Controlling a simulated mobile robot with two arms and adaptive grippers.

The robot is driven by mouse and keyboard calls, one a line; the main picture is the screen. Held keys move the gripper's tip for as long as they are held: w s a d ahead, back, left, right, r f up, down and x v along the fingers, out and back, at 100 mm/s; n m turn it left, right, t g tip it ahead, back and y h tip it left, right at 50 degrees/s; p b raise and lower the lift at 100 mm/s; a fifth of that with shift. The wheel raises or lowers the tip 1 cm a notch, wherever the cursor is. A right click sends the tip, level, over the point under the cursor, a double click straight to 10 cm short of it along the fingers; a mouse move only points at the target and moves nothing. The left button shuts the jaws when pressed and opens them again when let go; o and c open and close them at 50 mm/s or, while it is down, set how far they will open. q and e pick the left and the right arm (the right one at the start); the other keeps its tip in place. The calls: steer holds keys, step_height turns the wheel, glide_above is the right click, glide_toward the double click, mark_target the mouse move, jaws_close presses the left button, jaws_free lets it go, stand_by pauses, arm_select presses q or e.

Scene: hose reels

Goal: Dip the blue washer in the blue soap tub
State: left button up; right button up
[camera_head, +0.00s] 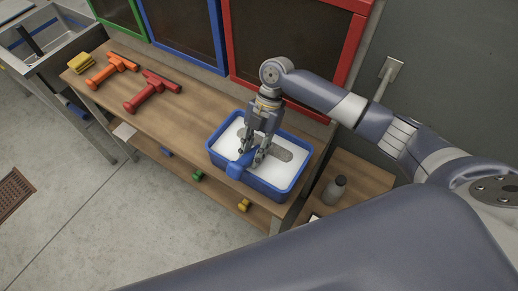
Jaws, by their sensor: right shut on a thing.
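The blue soap tub (289,190) stands near the right end of the wooden bench. Its inside is white. My right gripper (251,160) points down over the tub, shut on the blue washer (235,169). The washer's blue end lies across the tub's near left rim in the picture, and its other part is hidden by the gripper's fingers. I cannot tell whether it touches the white inside. A grey shadow or shape lies to the right of the gripper, inside the tub. My left gripper is not in view.
An orange washer (110,70) and a red washer (151,92) lie on the bench (175,115), left of the tub. Yellow sponges (81,63) lie at its left end. A dark bottle (335,189) stands on a lower surface at right. A metal sink (50,50) is far left.

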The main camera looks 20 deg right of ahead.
mark_target(253, 152)
steer(key=shift+r+p, duration=4.2)
steer(key=shift+r, duration=0.8)
steer(key=shift+r, duration=0.1)
step_height(253, 152, up, 4)
steer(key=p, duration=0.3)
